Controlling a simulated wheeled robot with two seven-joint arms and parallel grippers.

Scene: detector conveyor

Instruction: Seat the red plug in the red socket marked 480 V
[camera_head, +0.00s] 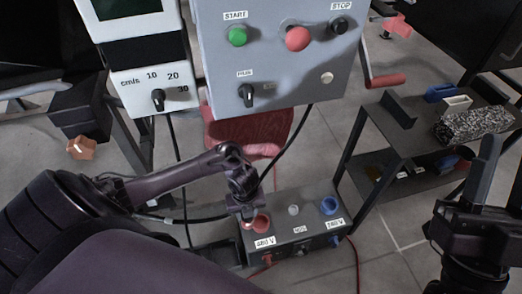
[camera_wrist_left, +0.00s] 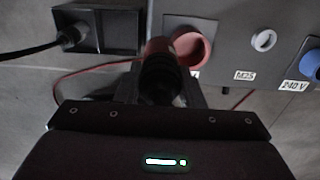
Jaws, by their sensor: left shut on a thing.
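The red socket (camera_head: 261,223) is on top of a grey socket box (camera_head: 290,215), above the 480 V label (camera_head: 265,243). My left gripper (camera_head: 246,208) is over the box at that socket, shut on the red plug. In the left wrist view the plug (camera_wrist_left: 160,48) shows a red front and dark body between the fingers (camera_wrist_left: 162,90). It overlaps the left part of the red socket (camera_wrist_left: 195,46), whose opening is still partly visible; I cannot tell whether they touch. My right gripper (camera_head: 468,195) is open and empty at the right, far from the box.
A blue 240 V socket (camera_head: 329,205) and a small grey socket (camera_head: 293,210) share the box. A control panel (camera_head: 275,60) with buttons hangs above, its black cable (camera_head: 290,145) running down near my left gripper. A shelf cart (camera_head: 410,135) stands right.

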